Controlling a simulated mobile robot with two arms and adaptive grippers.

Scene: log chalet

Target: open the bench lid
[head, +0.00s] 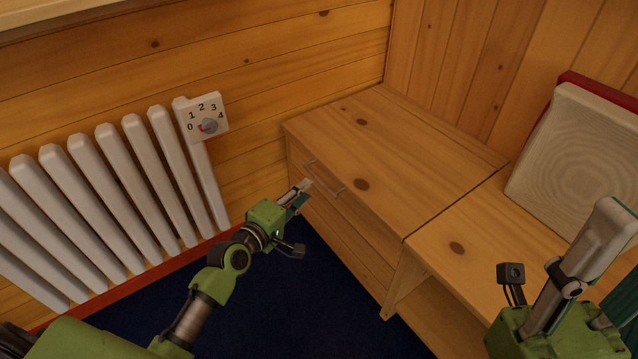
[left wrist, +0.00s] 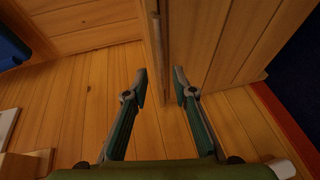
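The wooden bench has a flat lid (head: 410,150), which lies shut on top. A thin metal handle (head: 330,190) is on its front just under the lid edge. My right gripper (head: 615,245) is raised at the lower right, away from the lid, partly cut off by the frame.
A white radiator (head: 120,190) with a numbered dial (head: 207,124) is on the wall to the left. A lower open bench section (head: 490,240) adjoins on the right, with a pale red-edged cushion (head: 580,160) leaning there. The dark blue floor (head: 300,300) in front is clear.

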